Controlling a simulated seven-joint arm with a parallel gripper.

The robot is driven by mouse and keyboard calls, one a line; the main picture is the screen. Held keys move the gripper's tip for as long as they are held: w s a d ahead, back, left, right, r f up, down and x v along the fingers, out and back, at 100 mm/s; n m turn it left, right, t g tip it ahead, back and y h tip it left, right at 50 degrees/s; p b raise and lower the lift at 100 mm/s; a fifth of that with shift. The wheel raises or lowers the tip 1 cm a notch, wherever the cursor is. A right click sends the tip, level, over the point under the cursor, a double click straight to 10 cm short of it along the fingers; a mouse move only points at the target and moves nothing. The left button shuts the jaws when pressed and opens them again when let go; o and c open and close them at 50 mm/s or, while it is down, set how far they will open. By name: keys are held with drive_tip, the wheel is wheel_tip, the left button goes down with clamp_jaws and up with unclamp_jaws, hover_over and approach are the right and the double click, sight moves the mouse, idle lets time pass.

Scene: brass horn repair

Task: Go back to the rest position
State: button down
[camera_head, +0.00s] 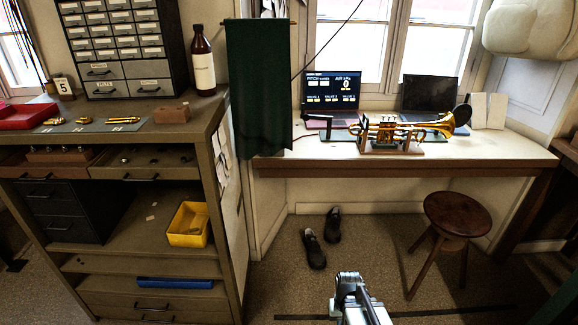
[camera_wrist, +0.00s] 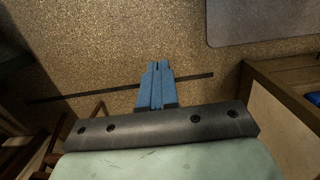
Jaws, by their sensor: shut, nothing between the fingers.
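My gripper shows in the wrist view (camera_wrist: 157,68) with its two blue fingers together and nothing between them. Below the fingers in that view is speckled brown floor. In the head view, part of my arm is at the bottom centre, low over the floor and in front of the desk; the fingertips cannot be made out there. A brass horn (camera_head: 400,130) rests on a stand on the desk (camera_head: 480,150), well away from my arm.
A round wooden stool (camera_head: 458,214) stands to the right and a pair of dark shoes (camera_head: 314,248) lies ahead on the floor. A workbench cabinet (camera_head: 228,215) with a yellow bin (camera_head: 188,225) is at left. Floor between them is open.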

drive_tip(key=s+f+g, duration=0.2)
drive_tip(key=s+f, duration=0.5)
drive_tip(key=s, duration=0.5)
drive_tip(key=s+f+g, duration=0.3)
drive_tip(key=s+f, duration=0.5)
drive_tip(key=s, duration=0.5)
drive_tip(key=shift+g, duration=0.3)
